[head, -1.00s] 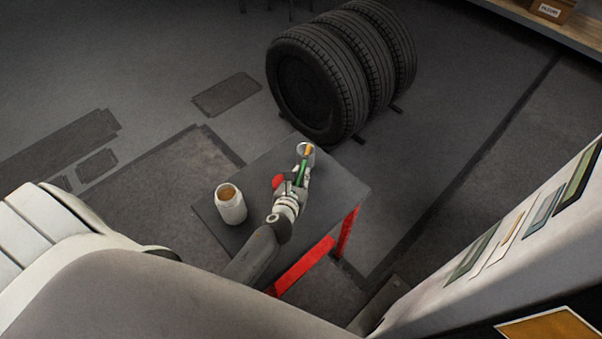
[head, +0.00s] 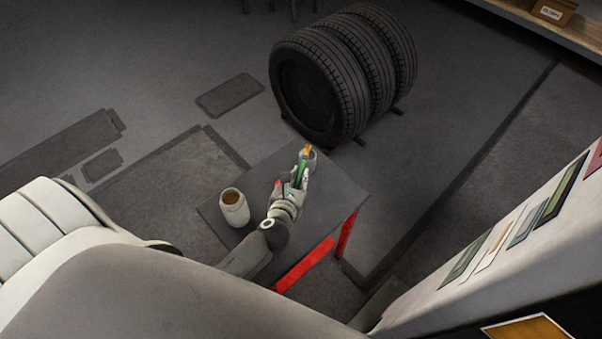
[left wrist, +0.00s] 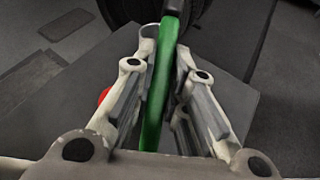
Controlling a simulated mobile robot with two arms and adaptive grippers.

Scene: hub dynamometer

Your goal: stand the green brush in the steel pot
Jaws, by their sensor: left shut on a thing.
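The green brush (head: 300,175) is in my left gripper (head: 298,186), which is shut on its green handle. Its far end looks orange in the head view. The steel pot (head: 312,161), a small grey cup, stands near the table's far corner, just beyond the gripper. It shows left of the handle in the left wrist view (left wrist: 147,45). The orange end overlaps the pot in the head view; I cannot tell whether it is inside or above. My right gripper is out of view.
A pale jar (head: 234,208) with brown contents stands on the left of the dark table (head: 336,194), which has red legs. A red object (left wrist: 104,95) is partly hidden beside the left gripper. Several tyres (head: 345,75) stand on the floor beyond the table.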

